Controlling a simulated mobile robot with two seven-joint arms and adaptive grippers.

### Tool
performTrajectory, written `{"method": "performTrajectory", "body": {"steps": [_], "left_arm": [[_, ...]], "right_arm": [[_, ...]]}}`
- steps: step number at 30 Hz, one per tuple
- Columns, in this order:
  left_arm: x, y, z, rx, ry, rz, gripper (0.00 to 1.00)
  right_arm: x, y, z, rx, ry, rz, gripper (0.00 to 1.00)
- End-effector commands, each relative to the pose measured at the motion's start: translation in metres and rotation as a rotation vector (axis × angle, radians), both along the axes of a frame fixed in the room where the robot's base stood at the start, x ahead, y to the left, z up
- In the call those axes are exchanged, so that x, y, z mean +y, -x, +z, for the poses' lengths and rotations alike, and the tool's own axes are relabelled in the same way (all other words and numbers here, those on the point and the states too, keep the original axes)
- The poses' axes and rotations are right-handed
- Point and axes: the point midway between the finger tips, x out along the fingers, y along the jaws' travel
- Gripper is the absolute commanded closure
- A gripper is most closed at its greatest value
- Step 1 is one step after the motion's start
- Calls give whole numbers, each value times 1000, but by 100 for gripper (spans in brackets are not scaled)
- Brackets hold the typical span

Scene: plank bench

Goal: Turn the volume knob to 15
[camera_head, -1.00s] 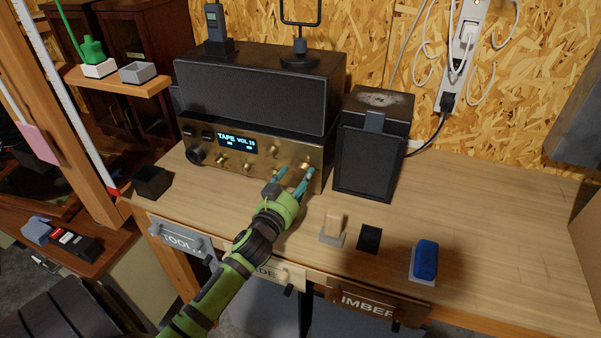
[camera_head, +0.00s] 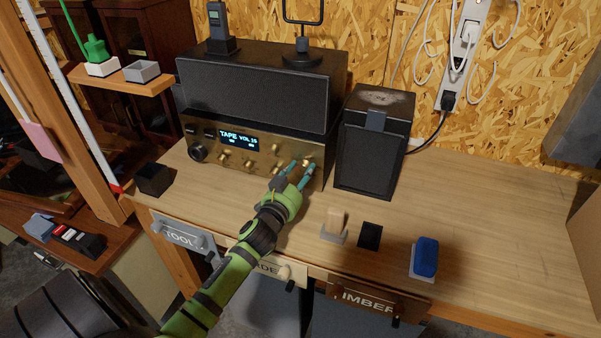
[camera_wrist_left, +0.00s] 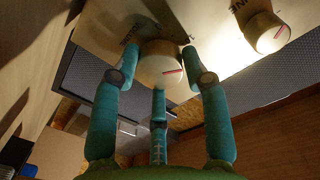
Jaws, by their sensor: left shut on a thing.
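The gold-fronted receiver (camera_head: 235,158) stands at the back left of the bench, with a lit display (camera_head: 239,140) showing TAPE and VOL; the small number looks like 15, though its last digit is hard to read. My left gripper (camera_head: 297,171) is at the right end of the front panel. In the left wrist view its teal fingers are shut around a round pale gold knob (camera_wrist_left: 161,66) with a red line on its face. A second knob (camera_wrist_left: 266,33) with a red line sits apart to the right. My right gripper is not in view.
A dark speaker (camera_head: 369,158) stands close to the receiver's right side. A block on a stand (camera_head: 334,224), a black pad (camera_head: 369,236) and a blue block (camera_head: 425,257) lie near the front edge. The bench's right part is clear.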

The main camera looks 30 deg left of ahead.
Motion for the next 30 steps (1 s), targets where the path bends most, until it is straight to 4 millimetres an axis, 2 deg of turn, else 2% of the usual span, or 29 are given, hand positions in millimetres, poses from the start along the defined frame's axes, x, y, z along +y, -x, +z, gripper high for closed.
{"method": "performTrajectory", "body": {"steps": [1,11,12,13,14,25,30], "left_arm": [[0,-1,6,-2,-31,-2,87],[-1,-2,7,3,-71,-3,87],[-1,-2,7,1,-71,-3,51],[-1,-2,7,1,-71,-3,39],[0,-2,7,1,-71,-3,31],[-1,2,3,10,-68,-1,31],[-5,22,2,12,-68,-2,31]], "right_arm": [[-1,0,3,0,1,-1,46],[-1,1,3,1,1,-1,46],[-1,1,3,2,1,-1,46],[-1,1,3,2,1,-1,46],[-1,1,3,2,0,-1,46],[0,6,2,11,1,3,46],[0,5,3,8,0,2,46]]}}
